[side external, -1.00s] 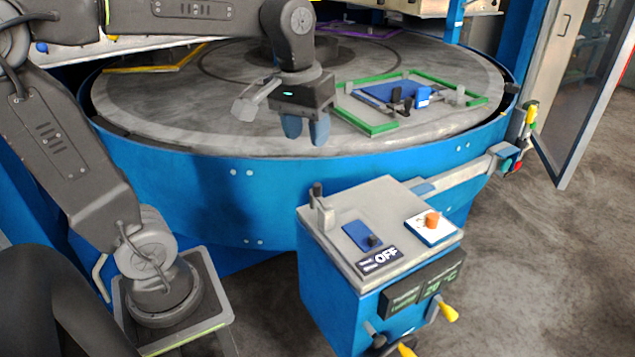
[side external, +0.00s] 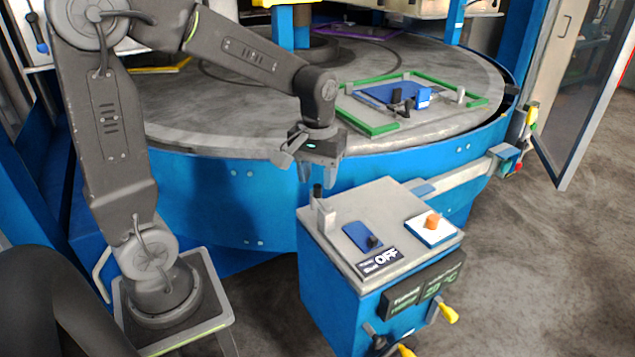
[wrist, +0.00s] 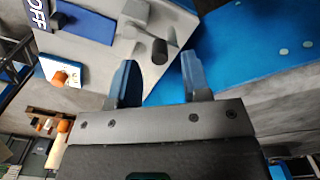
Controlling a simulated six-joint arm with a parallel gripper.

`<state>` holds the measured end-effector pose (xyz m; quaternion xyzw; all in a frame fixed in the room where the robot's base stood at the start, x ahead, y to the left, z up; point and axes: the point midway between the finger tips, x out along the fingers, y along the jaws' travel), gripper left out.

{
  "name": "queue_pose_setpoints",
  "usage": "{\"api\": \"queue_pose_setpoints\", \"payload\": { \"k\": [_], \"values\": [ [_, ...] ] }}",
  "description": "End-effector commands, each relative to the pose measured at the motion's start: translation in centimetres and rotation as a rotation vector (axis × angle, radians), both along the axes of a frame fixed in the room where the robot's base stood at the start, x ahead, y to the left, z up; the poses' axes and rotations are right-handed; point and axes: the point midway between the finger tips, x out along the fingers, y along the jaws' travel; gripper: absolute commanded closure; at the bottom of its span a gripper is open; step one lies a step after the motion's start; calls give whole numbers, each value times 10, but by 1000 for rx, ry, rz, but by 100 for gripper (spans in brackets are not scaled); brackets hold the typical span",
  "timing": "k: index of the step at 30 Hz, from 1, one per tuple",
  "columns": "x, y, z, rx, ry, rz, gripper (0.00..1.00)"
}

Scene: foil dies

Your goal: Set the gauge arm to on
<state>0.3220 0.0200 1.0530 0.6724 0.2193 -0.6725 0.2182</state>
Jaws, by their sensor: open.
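My gripper (side external: 317,173) is open and empty above the back left corner of the blue control box. Its two fingers also show apart in the wrist view (wrist: 160,76). A grey upright piece with a dark-tipped lever (side external: 322,206), which may be the gauge arm, stands on that corner, just below the fingers. In the wrist view this lever (wrist: 158,47) is beyond the gap between the fingers, apparently untouched. A black sign (side external: 380,262) on the box top reads OFF; its smaller words are too blurred to read.
The box top (side external: 405,195) also carries a blue plate with a black knob (side external: 363,236) and a white plate with an orange knob (side external: 432,226). Yellow-tipped levers (side external: 449,314) stick out of its front. A large round table (side external: 220,115) with a green frame (side external: 375,129) stands behind.

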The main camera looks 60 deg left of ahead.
Motion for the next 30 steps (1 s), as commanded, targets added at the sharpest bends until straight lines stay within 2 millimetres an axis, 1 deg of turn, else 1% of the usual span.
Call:
{"api": "queue_pose_setpoints", "payload": {
  "k": [1, 3, 6, 16, 27, 30],
  "values": [
    [0, 0, -7, 0, 2, 0, 56],
    [0, 0, -14, 0, 2, 0, 56],
    [0, 0, -19, 1, 1, 0, 56],
    [0, 0, -22, 1, -1, 0, 57],
    [0, 0, -21, 1, -1, 0, 93],
    [0, 0, -21, 1, -1, 0, 100]
  ]
}}
